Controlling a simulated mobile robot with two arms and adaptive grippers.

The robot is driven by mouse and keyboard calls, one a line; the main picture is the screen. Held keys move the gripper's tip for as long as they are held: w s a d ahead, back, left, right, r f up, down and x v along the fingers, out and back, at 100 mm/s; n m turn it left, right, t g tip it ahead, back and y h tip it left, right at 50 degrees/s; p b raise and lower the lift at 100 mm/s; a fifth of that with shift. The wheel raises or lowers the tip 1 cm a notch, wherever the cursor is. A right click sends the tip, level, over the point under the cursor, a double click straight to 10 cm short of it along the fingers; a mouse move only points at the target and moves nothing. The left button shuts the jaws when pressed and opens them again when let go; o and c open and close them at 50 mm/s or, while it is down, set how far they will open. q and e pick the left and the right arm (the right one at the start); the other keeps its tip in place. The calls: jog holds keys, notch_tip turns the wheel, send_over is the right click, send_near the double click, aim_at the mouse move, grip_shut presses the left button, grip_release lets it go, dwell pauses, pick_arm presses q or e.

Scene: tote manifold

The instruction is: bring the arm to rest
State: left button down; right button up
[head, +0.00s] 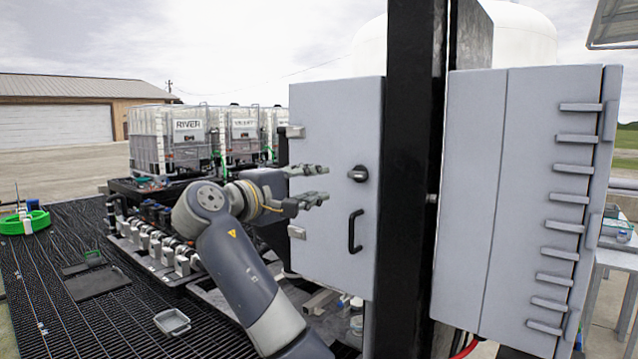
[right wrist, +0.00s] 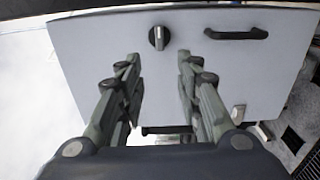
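My right arm (head: 245,275) rises from the bottom middle of the head view and bends toward a grey cabinet. My right gripper (head: 322,184) is open and empty, with its two fingers apart and pointing at the cabinet door (head: 335,115). It also shows in the right wrist view (right wrist: 158,60), with nothing between the fingers. The door has a round dark knob (head: 358,173) and a black handle (head: 356,231), both to the right of the fingertips in the head view. I cannot tell the exact gap to the door. My left gripper is not in view.
A black post (head: 416,150) stands right of the door, and a second grey panel (head: 475,200) stands beyond it. A row of valves (head: 160,245) lies left of my arm. Caged white totes (head: 170,145) stand behind. A small tray (head: 172,322) lies on the grating.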

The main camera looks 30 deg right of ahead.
dwell(0.4)
jog(key=w+a+f+n+t+y+b, duration=0.1)
jog(key=w+f+n+y, duration=0.3)
jog(key=f, duration=1.1)
jog(key=w+f+n+t+y+b, duration=0.15)
jog(key=w+f, duration=0.45)
jog(key=f, duration=1)
jog(key=s+a+f+n+g+y+b, duration=0.15)
jog(key=s+f, duration=0.25)
jog(key=f, duration=1.4)
jog(key=s+a+f+y+b, duration=0.1)
jog(key=s+a+f+y, duration=0.2)
jog(key=f, duration=1.6)
jog(key=s+a+f+m+g+y+b, duration=0.25)
jog(key=s+f+g+y, duration=0.2)
jog(key=s+f, duration=2.3)
jog(key=s+f+m+g+y+b, duration=0.1)
jog(key=s+f+m, duration=0.2)
jog(key=s+f, duration=0.4)
jog(key=s+f+m+g+y+b, duration=0.1)
jog(key=s+f+m, duration=0.2)
jog(key=s, duration=2.3)
notch_tip(320, 180, down, 4)
jog(key=shift+d+r+m, duration=0.1)
jog(key=shift+d+m, duration=0.05)
jog(key=shift+m, duration=0.2)
